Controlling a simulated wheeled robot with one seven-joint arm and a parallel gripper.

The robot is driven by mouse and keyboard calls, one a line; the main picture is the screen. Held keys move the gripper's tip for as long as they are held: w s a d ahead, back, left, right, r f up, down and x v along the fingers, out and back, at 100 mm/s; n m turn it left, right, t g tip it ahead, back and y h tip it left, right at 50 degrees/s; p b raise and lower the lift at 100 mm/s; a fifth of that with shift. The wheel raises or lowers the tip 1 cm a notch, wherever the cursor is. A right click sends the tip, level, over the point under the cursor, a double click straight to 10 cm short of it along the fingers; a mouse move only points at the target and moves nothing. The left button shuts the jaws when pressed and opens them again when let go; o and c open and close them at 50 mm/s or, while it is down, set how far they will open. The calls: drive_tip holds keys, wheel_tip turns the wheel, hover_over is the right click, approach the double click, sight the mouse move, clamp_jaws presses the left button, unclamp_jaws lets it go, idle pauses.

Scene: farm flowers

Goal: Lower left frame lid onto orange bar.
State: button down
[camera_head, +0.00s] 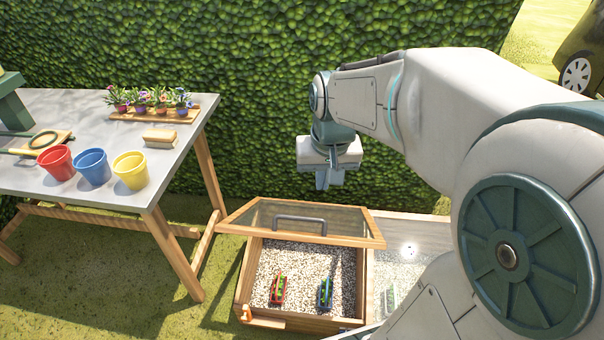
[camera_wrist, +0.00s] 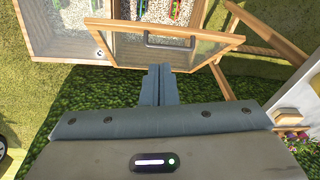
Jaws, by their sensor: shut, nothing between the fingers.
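The left frame lid (camera_head: 265,232) is a wood-edged clear pane with a grey handle (camera_head: 300,218). It stands raised and tilted over the back of the left wooden box (camera_head: 240,290), leaving the front part open. The lid also shows in the wrist view (camera_wrist: 205,45), with its handle (camera_wrist: 170,42). A small orange piece (camera_head: 247,313), likely the orange bar, is at the box's front left corner. My gripper (camera_head: 325,183) is shut and empty, above and behind the lid. In the wrist view its fingers (camera_wrist: 157,72) point toward the lid's edge; contact cannot be told.
Gravel in the left box holds a red planter (camera_head: 278,289) and a blue planter (camera_head: 325,293). A glazed frame (camera_head: 405,225) adjoins on the right, partly behind my arm. A table (camera_head: 95,215) with pots and flowers stands left. A hedge (camera_head: 250,100) rises behind.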

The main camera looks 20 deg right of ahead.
drive_tip(key=w+d+f+m+g+b, duration=0.1)
drive_tip(key=w+d+f+m+b, duration=0.35)
drive_tip(key=w+f, duration=0.8)
drive_tip(key=shift+n, duration=0.95)
drive_tip(key=shift+s+d+f+b, duration=0.15)
drive_tip(key=shift+f+b, duration=1.2)
drive_tip(key=shift+f, duration=2)
drive_tip(key=shift+s+d+f+b, duration=0.1)
drive_tip(key=shift+f+b, duration=1.2)
drive_tip(key=shift+f, duration=2.05)
drive_tip(key=shift+f, duration=0.1)
